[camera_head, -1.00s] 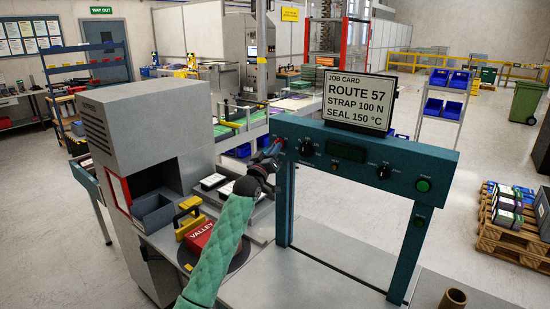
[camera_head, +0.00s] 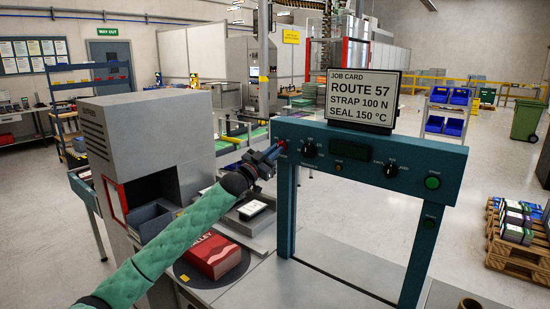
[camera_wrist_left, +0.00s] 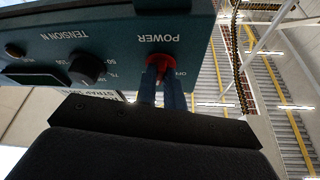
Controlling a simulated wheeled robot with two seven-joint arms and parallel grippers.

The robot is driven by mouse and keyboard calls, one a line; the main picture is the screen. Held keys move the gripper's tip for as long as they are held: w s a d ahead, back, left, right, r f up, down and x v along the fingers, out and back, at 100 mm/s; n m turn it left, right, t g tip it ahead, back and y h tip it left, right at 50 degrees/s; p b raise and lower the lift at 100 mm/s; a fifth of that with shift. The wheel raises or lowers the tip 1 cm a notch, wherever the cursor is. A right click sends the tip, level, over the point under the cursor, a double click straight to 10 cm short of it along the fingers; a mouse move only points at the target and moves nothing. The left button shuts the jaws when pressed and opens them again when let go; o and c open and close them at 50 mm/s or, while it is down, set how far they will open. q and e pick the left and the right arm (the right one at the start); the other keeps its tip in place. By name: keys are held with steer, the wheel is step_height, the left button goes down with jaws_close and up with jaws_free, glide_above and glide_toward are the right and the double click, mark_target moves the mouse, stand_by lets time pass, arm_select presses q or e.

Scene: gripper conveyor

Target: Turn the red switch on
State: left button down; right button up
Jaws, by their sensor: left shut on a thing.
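The red switch (camera_wrist_left: 160,62) sits under the POWER label on the teal control panel (camera_head: 455,160), which has black knobs and green buttons. In the left wrist view the label is upside down, with an OFF mark beside the switch. My left gripper (camera_head: 275,150) reaches the panel's left end from the left. In the left wrist view its two blue fingers (camera_wrist_left: 162,76) are closed on the red switch, which they partly cover. I cannot tell the exact angle of the switch. My right gripper is not in view.
A job card display (camera_head: 360,98) stands on top of the panel. A grey cabinet (camera_head: 140,130) with an opening is at left. A red VALLEY box (camera_head: 212,258) sits on a dark disc below my left arm. Open space lies under the panel between its posts.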

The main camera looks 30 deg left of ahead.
arm_select(q)
steer(key=m+h, duration=0.1)
steer(key=m, duration=0.1)
steer(key=m+g+h, duration=0.1)
steer(key=m, duration=0.2)
steer(key=m+g+h, duration=0.1)
steer(key=m, duration=0.1)
steer(key=shift+a+m, duration=0.25)
steer(key=shift+m, duration=0.15)
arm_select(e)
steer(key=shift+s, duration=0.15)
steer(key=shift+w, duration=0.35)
